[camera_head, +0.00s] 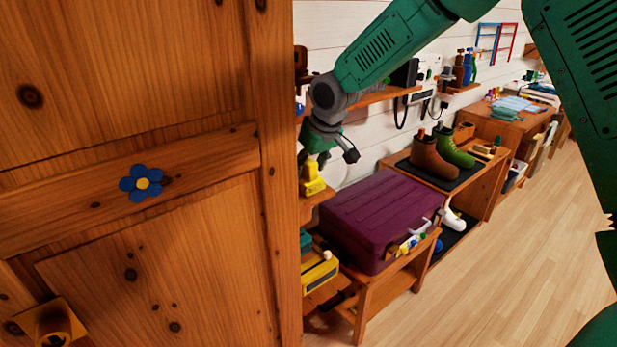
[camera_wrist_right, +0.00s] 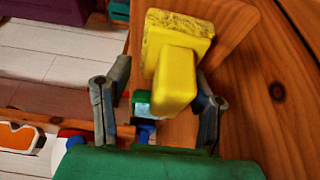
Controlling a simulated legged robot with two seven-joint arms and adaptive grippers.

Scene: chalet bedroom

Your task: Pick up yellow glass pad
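The yellow glass pad (camera_head: 312,182) is a blocky yellow piece with a grip, standing on a small wooden shelf beside the wardrobe door. In the right wrist view the yellow glass pad (camera_wrist_right: 176,75) shows a wide, speckled base and a smooth grip pointing toward the camera. My right gripper (camera_head: 328,158) is just above the pad in the head view. In the wrist view the fingers of my right gripper (camera_wrist_right: 162,85) are spread on either side of the grip, with a visible gap at the left finger. My left gripper is not in view.
A wooden door (camera_head: 150,240) with a blue flower fills the left, close to the gripper. A purple case (camera_head: 375,215) stands on a low bench to the right. Boots (camera_head: 432,158) stand on a rack beyond. The wooden floor (camera_head: 520,270) at right is clear.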

